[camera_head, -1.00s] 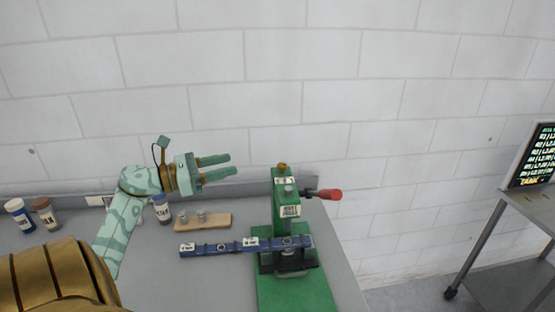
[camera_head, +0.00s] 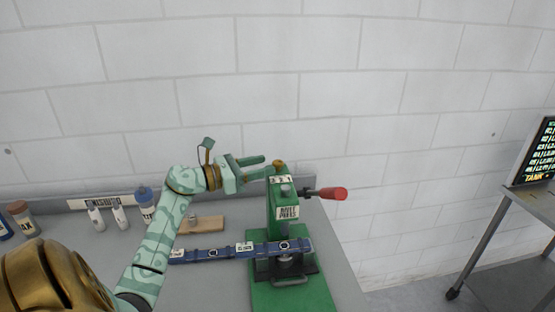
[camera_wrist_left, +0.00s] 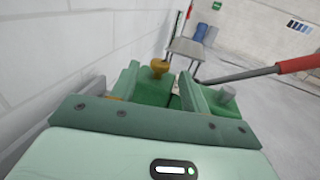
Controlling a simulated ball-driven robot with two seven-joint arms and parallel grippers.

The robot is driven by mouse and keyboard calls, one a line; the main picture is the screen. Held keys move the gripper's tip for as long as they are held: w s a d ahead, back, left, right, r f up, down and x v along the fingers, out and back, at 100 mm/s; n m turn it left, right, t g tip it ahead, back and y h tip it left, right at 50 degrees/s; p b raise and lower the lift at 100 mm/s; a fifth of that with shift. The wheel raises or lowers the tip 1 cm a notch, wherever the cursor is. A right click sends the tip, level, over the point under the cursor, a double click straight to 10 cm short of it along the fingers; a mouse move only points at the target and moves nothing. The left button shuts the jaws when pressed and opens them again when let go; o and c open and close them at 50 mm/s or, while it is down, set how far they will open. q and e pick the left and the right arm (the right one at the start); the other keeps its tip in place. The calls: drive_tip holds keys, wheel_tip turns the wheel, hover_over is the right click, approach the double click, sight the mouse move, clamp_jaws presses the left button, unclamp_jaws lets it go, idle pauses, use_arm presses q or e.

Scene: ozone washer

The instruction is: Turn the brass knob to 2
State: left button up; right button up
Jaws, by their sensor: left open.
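The brass knob (camera_head: 279,164) sits on top of the green press (camera_head: 284,212), above a small number label (camera_head: 281,180). I cannot read clearly which number the knob points to. My left gripper (camera_head: 260,168) is open, with its fingers pointing right toward the knob and their tips just left of it. In the left wrist view the brass knob (camera_wrist_left: 160,67) shows beyond the left finger, between the two spread fingers (camera_wrist_left: 160,85), with a gap on both sides. No contact with the knob shows. My right gripper is not in view.
A red-handled lever (camera_head: 333,193) sticks out right of the press. A blue bar (camera_head: 215,253) runs through the press. A wooden block (camera_head: 207,224) and several bottles (camera_head: 146,204) stand to the left. The white wall is close behind. A cart (camera_head: 520,210) stands at the right.

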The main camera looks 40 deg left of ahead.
sight(278, 161)
use_arm(q)
drive_tip(key=x, duration=0.5)
drive_tip(key=shift+w, duration=0.15)
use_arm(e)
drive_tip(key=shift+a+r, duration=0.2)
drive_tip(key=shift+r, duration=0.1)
use_arm(q)
drive_tip(key=shift+d, duration=0.1)
drive_tip(key=shift+c, duration=0.4)
